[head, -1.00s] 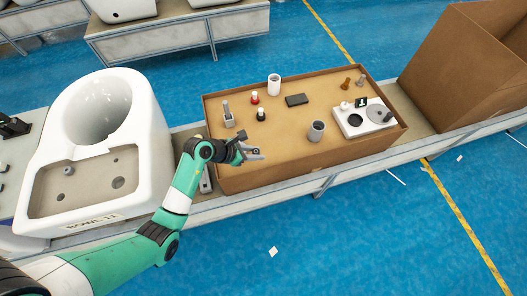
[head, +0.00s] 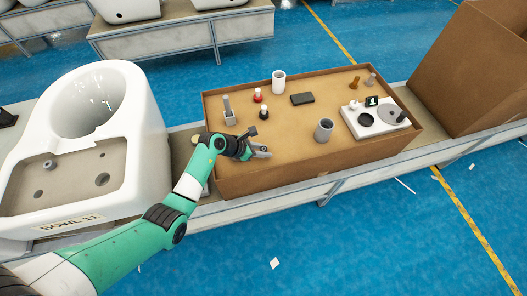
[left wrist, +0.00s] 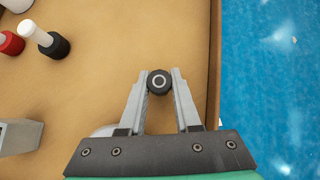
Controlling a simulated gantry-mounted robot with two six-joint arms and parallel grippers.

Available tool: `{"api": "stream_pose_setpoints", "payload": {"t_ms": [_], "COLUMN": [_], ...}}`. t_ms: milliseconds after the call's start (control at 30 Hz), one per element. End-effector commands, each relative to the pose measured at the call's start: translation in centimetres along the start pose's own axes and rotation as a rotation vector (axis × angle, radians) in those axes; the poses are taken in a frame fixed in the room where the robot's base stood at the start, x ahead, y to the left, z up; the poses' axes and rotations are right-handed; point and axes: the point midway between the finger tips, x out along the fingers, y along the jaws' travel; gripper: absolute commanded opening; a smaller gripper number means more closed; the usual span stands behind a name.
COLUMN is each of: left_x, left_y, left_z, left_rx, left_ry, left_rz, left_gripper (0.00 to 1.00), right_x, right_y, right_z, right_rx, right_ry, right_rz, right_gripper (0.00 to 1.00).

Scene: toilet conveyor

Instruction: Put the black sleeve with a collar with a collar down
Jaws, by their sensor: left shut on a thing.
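My left gripper (left wrist: 159,84) is shut on the black sleeve with a collar (left wrist: 159,82), a small round black piece with a pale ring on its end, held between the fingertips. In the head view my left gripper (head: 260,152) is over the near left part of the shallow brown box (head: 300,168); the sleeve is too small to make out clearly there. From the wrist view I cannot tell whether the sleeve touches the box floor. My right gripper is not in view.
The box floor around the gripper is mostly clear. A toilet (head: 140,175) stands left.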

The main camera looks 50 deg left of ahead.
Motion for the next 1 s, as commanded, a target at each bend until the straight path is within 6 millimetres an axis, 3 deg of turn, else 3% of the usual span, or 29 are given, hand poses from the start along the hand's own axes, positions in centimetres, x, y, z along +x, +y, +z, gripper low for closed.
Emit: {"api": "stream_pose_setpoints", "payload": {"t_ms": [100,133,300,667,1000], "left_x": [0.3,0.3,0.2,-0.4,-8.2], "left_y": [0.0,0.0,0.0,0.0,0.1], "left_z": [-0.3,-0.3,-0.2,0.2,0.5], "left_rx": [0.0,0.0,0.0,0.0,-0.002], "left_ry": [0.0,0.0,0.0,0.0,-0.001], "left_rz": [0.0,0.0,0.0,0.0,0.003], "left_gripper": [0.0,0.33,0.61,0.61,0.61], "right_x": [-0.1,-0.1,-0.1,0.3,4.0], "right_y": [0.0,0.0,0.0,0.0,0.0], "right_z": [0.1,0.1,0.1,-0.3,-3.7], "right_rx": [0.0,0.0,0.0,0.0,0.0], "right_ry": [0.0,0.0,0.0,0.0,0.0], "right_rz": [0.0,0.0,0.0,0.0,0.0], "right_gripper": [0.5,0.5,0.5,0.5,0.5]}}
